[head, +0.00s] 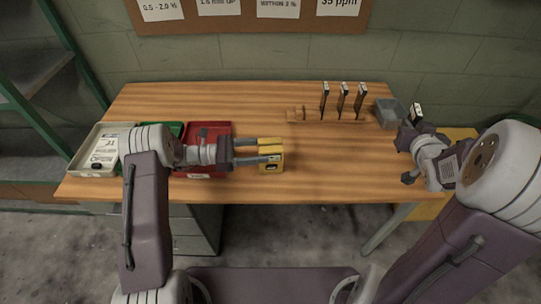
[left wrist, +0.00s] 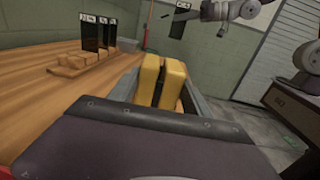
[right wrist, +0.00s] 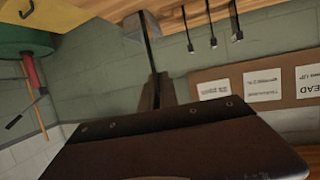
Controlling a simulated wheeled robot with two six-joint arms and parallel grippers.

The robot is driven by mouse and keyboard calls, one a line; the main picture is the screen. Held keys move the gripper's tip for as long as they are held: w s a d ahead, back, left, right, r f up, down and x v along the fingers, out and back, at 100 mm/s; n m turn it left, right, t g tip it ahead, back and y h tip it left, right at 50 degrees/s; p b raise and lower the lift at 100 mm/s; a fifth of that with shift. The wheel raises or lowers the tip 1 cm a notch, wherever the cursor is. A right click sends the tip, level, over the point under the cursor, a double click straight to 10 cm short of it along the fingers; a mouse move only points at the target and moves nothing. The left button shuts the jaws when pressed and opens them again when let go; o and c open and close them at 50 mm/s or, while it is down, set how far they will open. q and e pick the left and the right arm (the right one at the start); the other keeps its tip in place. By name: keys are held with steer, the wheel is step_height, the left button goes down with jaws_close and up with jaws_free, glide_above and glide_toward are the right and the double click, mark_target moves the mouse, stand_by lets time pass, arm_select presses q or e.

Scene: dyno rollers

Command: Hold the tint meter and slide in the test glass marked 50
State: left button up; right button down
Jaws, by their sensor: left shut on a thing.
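The yellow tint meter (head: 270,167) is in my left gripper (head: 262,151), above the table's front part. In the left wrist view two yellow halves of the meter (left wrist: 173,80) show with a narrow dark gap between them. My right gripper (head: 408,136) is at the right, well apart from the meter, with a dark test glass (head: 416,113) with a white label at its fingers. The glass also shows in the left wrist view (left wrist: 179,28), and looks nearly edge-on in the right wrist view (right wrist: 151,48). Its marking is too small to read.
Several dark test glasses (head: 342,98) stand in a wooden rack (head: 296,114) at the back. A grey bin (head: 390,112) is right of it. A red tray (head: 213,130), green tray (head: 177,128) and pale tray (head: 84,155) lie left. The table's middle (head: 330,155) is clear.

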arm_select(q)
steer(key=o, duration=1.1)
steer(key=shift+o, duration=0.2)
steer(key=a, duration=0.8)
steer(key=s+a, duration=0.1)
steer(key=a, duration=0.3)
steer(key=shift+s, duration=0.1)
